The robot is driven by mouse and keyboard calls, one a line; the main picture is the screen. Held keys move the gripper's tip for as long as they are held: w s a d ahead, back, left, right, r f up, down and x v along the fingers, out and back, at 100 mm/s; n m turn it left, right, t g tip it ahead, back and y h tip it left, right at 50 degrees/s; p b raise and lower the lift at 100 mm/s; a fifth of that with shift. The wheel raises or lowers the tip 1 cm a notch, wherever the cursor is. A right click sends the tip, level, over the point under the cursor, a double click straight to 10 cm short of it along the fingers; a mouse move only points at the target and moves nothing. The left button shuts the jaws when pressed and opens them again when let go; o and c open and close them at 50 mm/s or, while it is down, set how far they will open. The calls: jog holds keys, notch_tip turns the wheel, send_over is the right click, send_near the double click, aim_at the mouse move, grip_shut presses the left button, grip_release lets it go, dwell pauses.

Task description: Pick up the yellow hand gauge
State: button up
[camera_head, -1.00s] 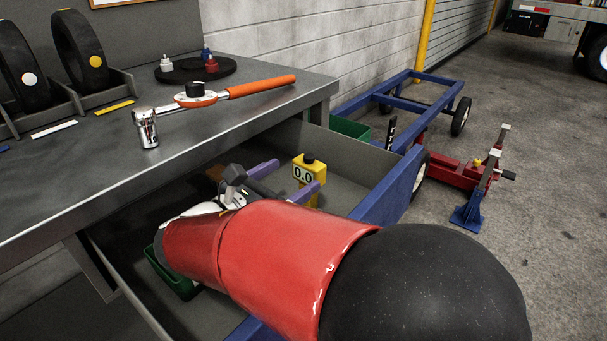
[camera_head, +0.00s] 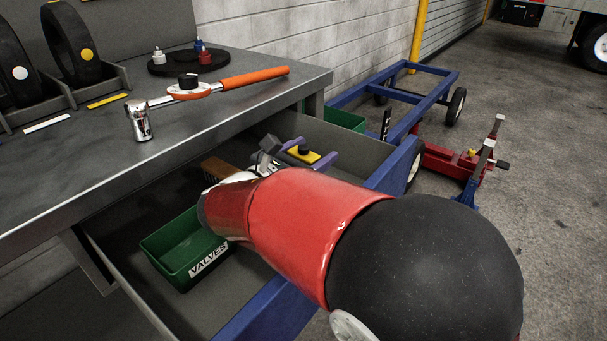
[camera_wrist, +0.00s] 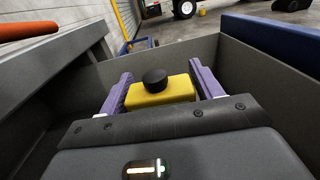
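The yellow hand gauge (camera_head: 306,154), with a black knob on top, is in the open drawer, seen mostly from above; its number face is not visible. My gripper (camera_head: 308,152) has its two purple fingers on either side of the gauge. In the wrist view the gauge (camera_wrist: 160,94) sits between the fingers of my gripper (camera_wrist: 161,88), close to both. The fingers look open around it; contact is hard to tell. The gauge's lower part is hidden behind the gripper.
A green bin labelled VALVES (camera_head: 186,252) is in the drawer, left of my arm. The drawer walls (camera_head: 345,150) surround the gripper. A torque wrench with an orange handle (camera_head: 254,78) lies on the bench above. A blue cart frame (camera_head: 430,97) stands beyond the drawer.

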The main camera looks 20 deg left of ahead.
jog(key=c, duration=0.7)
